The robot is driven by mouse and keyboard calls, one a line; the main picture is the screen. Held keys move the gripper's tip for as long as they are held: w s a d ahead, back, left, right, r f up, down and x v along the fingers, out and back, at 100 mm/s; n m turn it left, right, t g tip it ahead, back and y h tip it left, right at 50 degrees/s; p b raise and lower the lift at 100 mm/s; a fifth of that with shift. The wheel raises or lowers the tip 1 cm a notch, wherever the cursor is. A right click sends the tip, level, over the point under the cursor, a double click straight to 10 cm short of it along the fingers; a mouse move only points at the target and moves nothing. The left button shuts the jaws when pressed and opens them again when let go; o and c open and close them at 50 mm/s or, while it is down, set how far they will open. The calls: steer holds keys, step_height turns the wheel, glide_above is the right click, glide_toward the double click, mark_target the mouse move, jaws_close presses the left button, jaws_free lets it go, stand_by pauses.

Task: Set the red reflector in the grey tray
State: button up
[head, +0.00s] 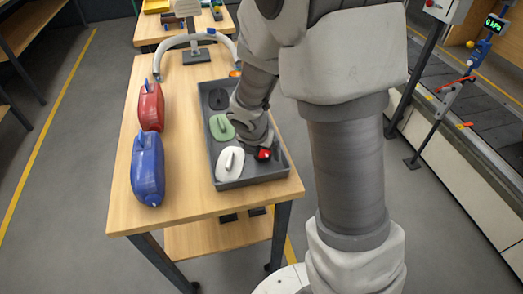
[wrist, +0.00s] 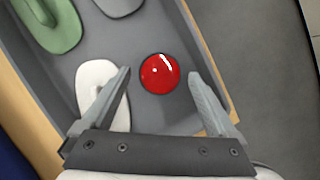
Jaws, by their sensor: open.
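The red reflector (wrist: 160,74) is a round, shiny disc lying on the floor of the grey tray (wrist: 186,126). In the head view the reflector (head: 263,154) shows partly, just below my gripper, in the right half of the tray (head: 264,173). My gripper (wrist: 160,84) is open, with one finger on each side of the reflector and a gap between each finger and it. In the head view my arm hides most of the gripper and part of the tray.
The tray also holds a white piece (head: 230,163), a green piece (head: 221,127) and a dark piece (head: 218,98) along its left side.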

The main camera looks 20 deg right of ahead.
steer(key=p+v, duration=0.4)
steer(key=v, duration=0.8)
steer(key=s+d+r+m+t+y, duration=0.1)
steer(key=s+r+m, duration=0.6)
steer(key=m, duration=0.7)
steer(key=s+d+r+m+y, duration=0.1)
steer(key=s+d+r+m, duration=0.1)
steer(key=s+r+m, duration=0.6)
steer(key=s+m, duration=0.1)
steer(key=m, duration=0.6)
steer(key=shift+r+t+y, duration=0.2)
steer(key=shift+t+y, duration=0.1)
steer(key=shift+t, duration=0.1)
steer(key=shift+r+p, duration=0.4)
steer(key=shift+p, duration=0.2)
